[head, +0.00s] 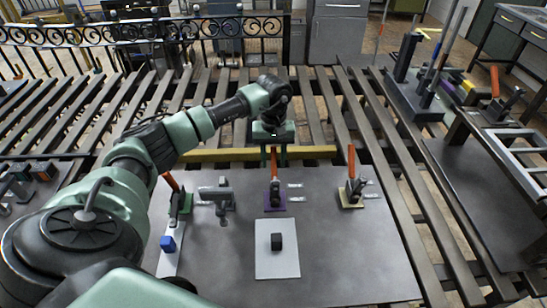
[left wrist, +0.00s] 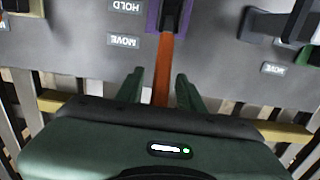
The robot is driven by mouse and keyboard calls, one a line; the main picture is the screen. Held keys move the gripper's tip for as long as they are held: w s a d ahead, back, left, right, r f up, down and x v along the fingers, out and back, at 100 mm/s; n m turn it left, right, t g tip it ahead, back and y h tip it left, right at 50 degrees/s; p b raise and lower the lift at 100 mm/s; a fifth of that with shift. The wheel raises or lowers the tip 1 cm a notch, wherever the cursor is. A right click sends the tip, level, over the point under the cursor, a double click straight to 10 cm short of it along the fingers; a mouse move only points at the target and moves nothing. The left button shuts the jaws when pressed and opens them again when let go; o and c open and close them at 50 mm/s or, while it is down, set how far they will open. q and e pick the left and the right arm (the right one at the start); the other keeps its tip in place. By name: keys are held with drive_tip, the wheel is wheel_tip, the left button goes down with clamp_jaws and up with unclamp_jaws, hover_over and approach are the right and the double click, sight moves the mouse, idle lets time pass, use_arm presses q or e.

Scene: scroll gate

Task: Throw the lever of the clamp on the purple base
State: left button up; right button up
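The clamp on the purple base (head: 275,206) stands near the middle of the grey table, its orange lever (head: 274,163) pointing up. In the left wrist view, the purple base (left wrist: 154,16) is at the top and the orange lever (left wrist: 164,62) runs down from it between my fingers. My left gripper (head: 273,158) is open, fingers pointing down at the lever's upper part. In the left wrist view, my left gripper (left wrist: 160,84) has one finger each side of the lever, with gaps visible. My right gripper is not in view.
Other orange-lever clamps stand on a green base (head: 182,208) and a yellow base (head: 350,203). A grey fixture (head: 215,193) sits between the green and purple clamps. A dark block (head: 276,241) lies on a light plate (head: 264,267) in front. A blue block (head: 168,244) is at left.

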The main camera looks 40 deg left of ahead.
use_arm(q)
drive_tip(key=shift+f, duration=0.25)
drive_tip(key=shift+c, duration=0.4)
clamp_jaws()
idle(0.9)
